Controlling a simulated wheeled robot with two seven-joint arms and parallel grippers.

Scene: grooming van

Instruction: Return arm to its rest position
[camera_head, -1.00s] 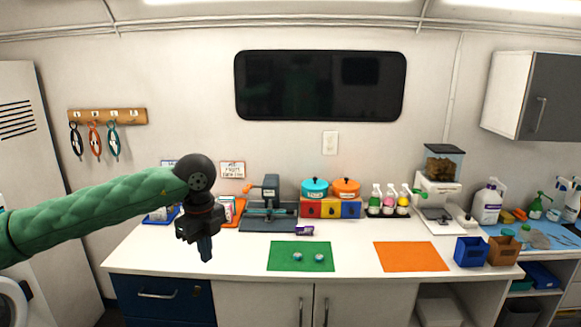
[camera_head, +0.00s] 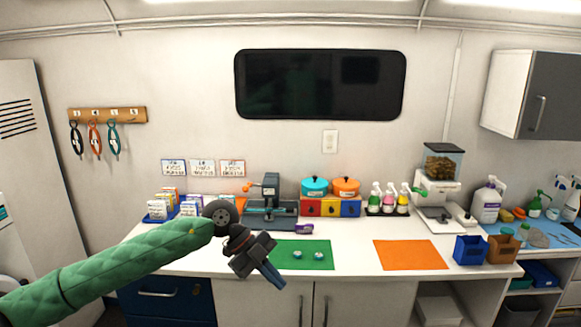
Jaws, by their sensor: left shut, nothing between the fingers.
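My left arm, in a green quilted sleeve, comes in from the lower left. My left gripper (camera_head: 274,277) is shut and empty, pointing down and to the right. In the picture it covers the left edge of the green mat (camera_head: 312,247) and the counter's front edge. Two small light-blue round things (camera_head: 297,254) lie on that mat, to the right of the gripper and apart from it. My right gripper is not in view.
The white counter (camera_head: 350,262) carries an orange mat (camera_head: 410,255), a grey press (camera_head: 270,207), coloured boxes with two pots (camera_head: 330,207), spray bottles, a dispenser (camera_head: 440,180) and blue and brown bins (camera_head: 471,250). Packets in blue trays (camera_head: 160,215) stand behind my left arm.

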